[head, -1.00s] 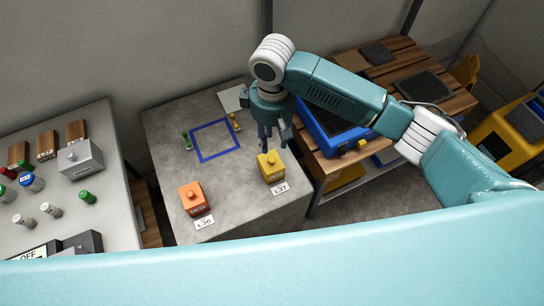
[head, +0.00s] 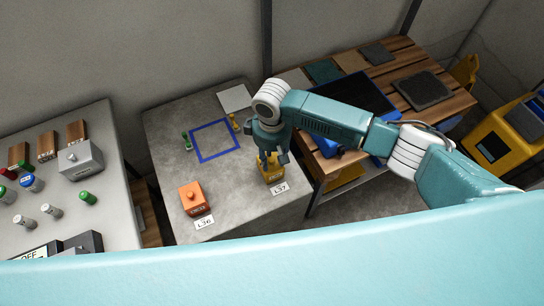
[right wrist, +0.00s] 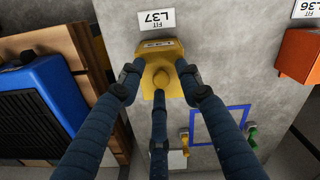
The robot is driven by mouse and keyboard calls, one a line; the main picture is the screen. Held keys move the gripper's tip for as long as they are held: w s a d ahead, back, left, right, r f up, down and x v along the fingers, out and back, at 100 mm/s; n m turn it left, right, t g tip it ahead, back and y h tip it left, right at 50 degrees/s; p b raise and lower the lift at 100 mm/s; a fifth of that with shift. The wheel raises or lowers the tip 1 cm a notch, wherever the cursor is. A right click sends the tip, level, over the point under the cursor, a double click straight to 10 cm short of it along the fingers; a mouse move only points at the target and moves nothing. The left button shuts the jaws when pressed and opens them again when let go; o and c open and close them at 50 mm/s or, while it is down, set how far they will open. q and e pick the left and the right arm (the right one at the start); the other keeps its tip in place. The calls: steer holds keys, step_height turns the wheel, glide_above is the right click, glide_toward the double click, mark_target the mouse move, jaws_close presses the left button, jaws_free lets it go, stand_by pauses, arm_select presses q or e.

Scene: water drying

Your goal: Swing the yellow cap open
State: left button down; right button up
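The yellow cap (head: 273,177) is a box-like block with a round knob on top, standing on the grey table by the label L37. In the right wrist view the yellow cap (right wrist: 150,51) shows with its knob pointing at the camera. My right gripper (head: 271,160) is right over it, pointing down. In the right wrist view the three fingers of the right gripper (right wrist: 160,84) are spread around the knob, apart from each other. I cannot tell whether any finger touches the cap. The cap looks closed. My left gripper is not in view.
An orange block (head: 193,198) with a knob stands left of the cap by label L36. A blue square outline (head: 215,140) with small green and yellow pieces lies behind. A wooden table (head: 440,105) with a blue bin is at right. A side table (head: 110,165) with bottles is at left.

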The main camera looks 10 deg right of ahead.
jaws_close()
steer(key=shift+w+a+r, duration=0.1)
steer(key=shift+w+r, duration=0.15)
steer(key=shift+w, duration=0.05)
steer(key=shift+w+a+r+p, duration=0.25)
steer(key=shift+w+r+p, duration=0.25)
steer(key=shift+w+p, duration=0.25)
steer(key=shift+w+a+r+p, duration=0.25)
steer(key=shift+w+r+p, duration=0.05)
steer(key=shift+w, duration=0.35)
steer(key=shift+w+a+r+b, duration=0.1)
steer(key=shift+w+a+b, duration=0.15)
steer(key=shift+w, duration=0.65)
steer(key=shift+w+a+b, duration=0.1)
steer(key=shift+w+a, duration=0.1)
steer(key=shift+w, duration=0.65)
